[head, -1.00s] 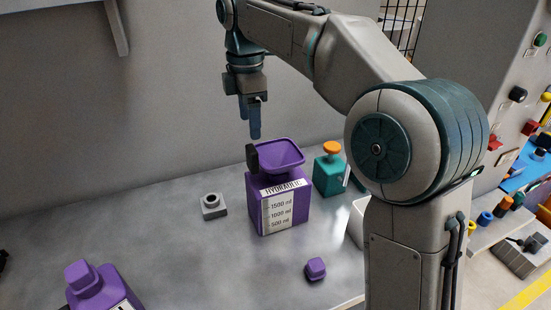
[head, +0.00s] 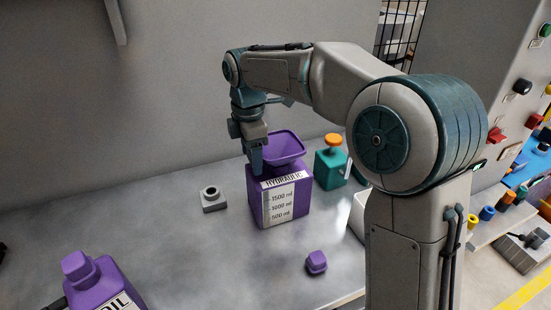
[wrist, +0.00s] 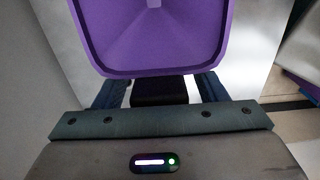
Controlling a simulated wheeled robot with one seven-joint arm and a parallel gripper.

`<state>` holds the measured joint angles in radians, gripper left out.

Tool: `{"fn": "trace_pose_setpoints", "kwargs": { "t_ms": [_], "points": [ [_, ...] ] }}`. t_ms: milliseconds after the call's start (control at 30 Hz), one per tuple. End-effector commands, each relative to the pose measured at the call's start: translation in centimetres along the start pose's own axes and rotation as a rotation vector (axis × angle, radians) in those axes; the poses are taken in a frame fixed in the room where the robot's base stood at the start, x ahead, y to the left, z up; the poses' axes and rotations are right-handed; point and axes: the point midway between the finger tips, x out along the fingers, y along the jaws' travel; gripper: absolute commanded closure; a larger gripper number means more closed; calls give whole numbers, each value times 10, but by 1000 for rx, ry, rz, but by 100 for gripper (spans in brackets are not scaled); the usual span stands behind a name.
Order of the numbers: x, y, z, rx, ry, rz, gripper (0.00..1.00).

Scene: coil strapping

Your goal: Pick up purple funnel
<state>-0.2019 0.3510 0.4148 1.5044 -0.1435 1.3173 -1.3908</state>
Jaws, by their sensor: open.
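The purple funnel (head: 283,147) sits upright on top of the purple HYDRAULIC container (head: 292,203). My gripper (head: 256,168) has come down at the funnel's left side, fingers pointing down. In the wrist view the funnel's wide square mouth (wrist: 150,35) fills the upper middle. My two fingers (wrist: 159,92) are open and spread to either side of a dark block-like part (wrist: 160,90) at the funnel's near edge. The fingertips are hidden beneath the funnel's rim, so I cannot tell whether they touch anything.
A teal bottle with an orange cap (head: 333,162) stands close on the right. A small grey block with a round socket (head: 213,198) is on the left. A purple cap (head: 316,262) lies in front, and a purple OIL bottle (head: 100,284) is at front left. The left-middle tabletop is clear.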

Motion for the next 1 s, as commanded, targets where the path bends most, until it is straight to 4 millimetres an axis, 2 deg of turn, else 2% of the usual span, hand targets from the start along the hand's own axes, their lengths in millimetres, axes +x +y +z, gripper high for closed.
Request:
{"fn": "trace_pose_setpoints", "kwargs": {
  "t_ms": [100, 333, 367, 500, 533, 867, 1000],
  "points": [
    [10, 0, 0, 0, 0, 0, 35],
    [11, 0, 0, 0, 0, 1, 35],
    [11, 0, 0, 0, 0, 1, 40],
    [11, 0, 0, 0, 0, 1, 79],
    [11, 0, 0, 0, 0, 1, 83],
    [9, 0, 0, 1, 0, 2, 83],
    [1, 1, 0, 1, 0, 4, 83]
  ]
}}
